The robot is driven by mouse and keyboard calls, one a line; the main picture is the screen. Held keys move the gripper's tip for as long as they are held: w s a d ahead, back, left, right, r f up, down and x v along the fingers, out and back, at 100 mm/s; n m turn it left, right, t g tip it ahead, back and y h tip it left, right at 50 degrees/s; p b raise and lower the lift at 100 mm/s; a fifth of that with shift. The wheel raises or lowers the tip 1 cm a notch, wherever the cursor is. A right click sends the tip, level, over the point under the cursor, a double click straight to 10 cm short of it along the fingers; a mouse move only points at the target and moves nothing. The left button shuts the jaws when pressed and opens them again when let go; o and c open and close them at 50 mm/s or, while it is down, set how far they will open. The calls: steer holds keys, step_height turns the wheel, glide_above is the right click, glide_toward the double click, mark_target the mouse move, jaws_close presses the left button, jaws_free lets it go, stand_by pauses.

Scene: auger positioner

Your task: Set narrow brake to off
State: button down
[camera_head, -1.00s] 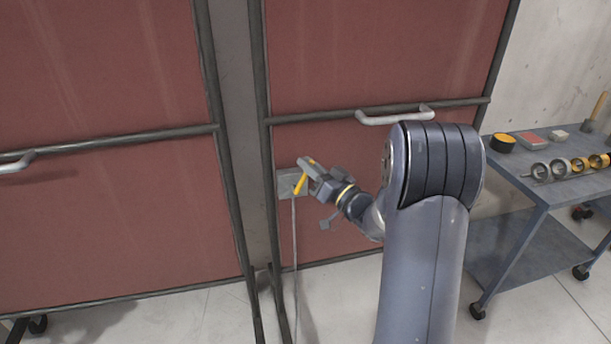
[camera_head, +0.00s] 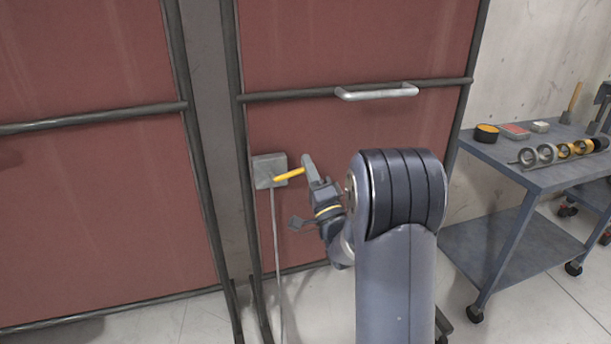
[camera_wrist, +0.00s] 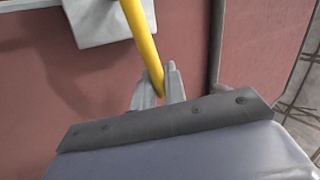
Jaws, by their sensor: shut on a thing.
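The brake is a grey box (camera_head: 268,170) on the frame post of the right red panel, with a yellow lever (camera_head: 289,175) sticking out of it to the right, its outer end slightly raised. My gripper (camera_head: 308,168) is at the lever's outer end and shut on it. In the wrist view the yellow lever (camera_wrist: 143,45) runs down from the grey box (camera_wrist: 97,20) to between the fingers of my gripper (camera_wrist: 159,90). The fingers hide part of the lever's tip.
Red panels in dark frames fill the left and middle. A pale handle (camera_head: 377,92) juts out above my gripper. A blue-grey cart (camera_head: 500,172) stands at the right, with an auger (camera_head: 560,152) and small items on top. Floor shows between panel and cart.

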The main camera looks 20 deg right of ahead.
steer(key=shift+f+m+h+b, duration=0.5)
steer(key=shift+m+h+b, duration=0.3)
steer(key=shift+m, duration=0.35)
steer(key=shift+f+m+h+b, duration=0.5)
steer(key=shift+m+h+b, duration=0.15)
steer(key=shift+m+h, duration=0.4)
steer(key=shift+d+m, duration=0.1)
steer(key=shift+m, duration=0.2)
steer(key=c, duration=1.5)
jaws_free()
steer(key=shift+c, duration=0.2)
steer(key=shift+s, duration=0.15)
steer(key=v, duration=1)
steer(key=shift+s+f, duration=0.15)
steer(key=shift+f, duration=0.2)
